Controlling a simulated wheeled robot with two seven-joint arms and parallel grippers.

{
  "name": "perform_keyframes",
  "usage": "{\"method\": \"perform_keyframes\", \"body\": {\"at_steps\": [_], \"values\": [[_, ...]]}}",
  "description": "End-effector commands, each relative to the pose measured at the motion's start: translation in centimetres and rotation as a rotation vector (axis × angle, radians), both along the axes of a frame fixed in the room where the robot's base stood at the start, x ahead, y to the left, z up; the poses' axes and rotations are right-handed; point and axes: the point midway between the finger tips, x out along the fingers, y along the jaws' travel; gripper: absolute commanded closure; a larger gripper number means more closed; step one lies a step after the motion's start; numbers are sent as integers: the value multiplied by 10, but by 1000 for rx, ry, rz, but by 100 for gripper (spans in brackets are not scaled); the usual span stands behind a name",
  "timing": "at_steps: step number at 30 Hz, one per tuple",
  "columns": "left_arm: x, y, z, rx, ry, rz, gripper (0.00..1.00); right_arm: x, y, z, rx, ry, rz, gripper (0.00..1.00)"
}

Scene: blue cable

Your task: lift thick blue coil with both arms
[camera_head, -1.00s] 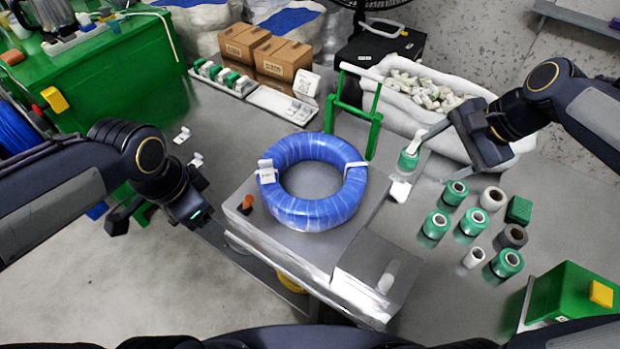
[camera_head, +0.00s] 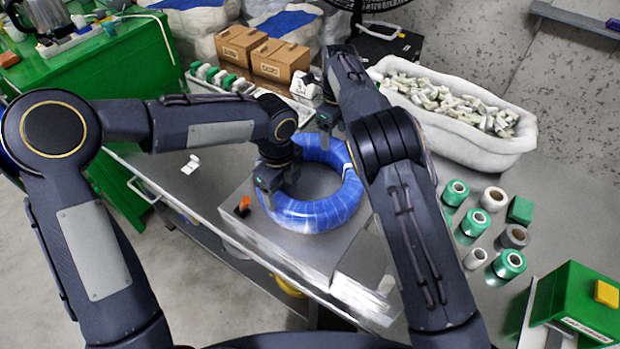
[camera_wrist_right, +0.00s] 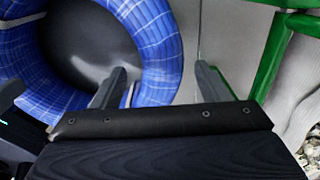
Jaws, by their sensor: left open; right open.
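The thick blue coil (camera_head: 312,215) lies flat on a grey raised block on the table. My left gripper (camera_head: 271,187) is open at the coil's left side, partly covering it; contact is unclear. My right gripper (camera_head: 328,112) is at the coil's far side, and my right arm hides the coil's right edge. In the right wrist view the right gripper (camera_wrist_right: 160,82) is open, with one finger over the coil's inside and the other outside, and the coil's band (camera_wrist_right: 162,45) passes between and beyond them.
A green frame (camera_wrist_right: 272,55) stands beside the coil in the right wrist view. A white bin (camera_head: 455,135) of small parts is behind, with brown boxes (camera_head: 280,60) at the back. Green and white spools (camera_head: 472,222) stand at right. An orange knob (camera_head: 243,205) is by the coil.

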Motion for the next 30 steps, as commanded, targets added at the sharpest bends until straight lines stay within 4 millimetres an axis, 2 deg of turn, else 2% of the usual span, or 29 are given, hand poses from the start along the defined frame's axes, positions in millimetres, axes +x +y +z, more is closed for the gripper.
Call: {"method": "perform_keyframes", "body": {"at_steps": [8,11,21,25,30], "values": [[-1,0,-2,1,2,2,31,0,-1,-2,1,0,1,31],[-1,1,-11,1,5,2,31,0,-1,-10,0,2,1,31],[-2,0,-61,0,6,2,31,0,-1,-60,0,1,1,31],[-1,1,-73,0,4,4,31,0,-1,-72,1,2,1,31],[-1,0,-78,-1,1,3,31,0,-1,-78,2,-1,1,31]]}}
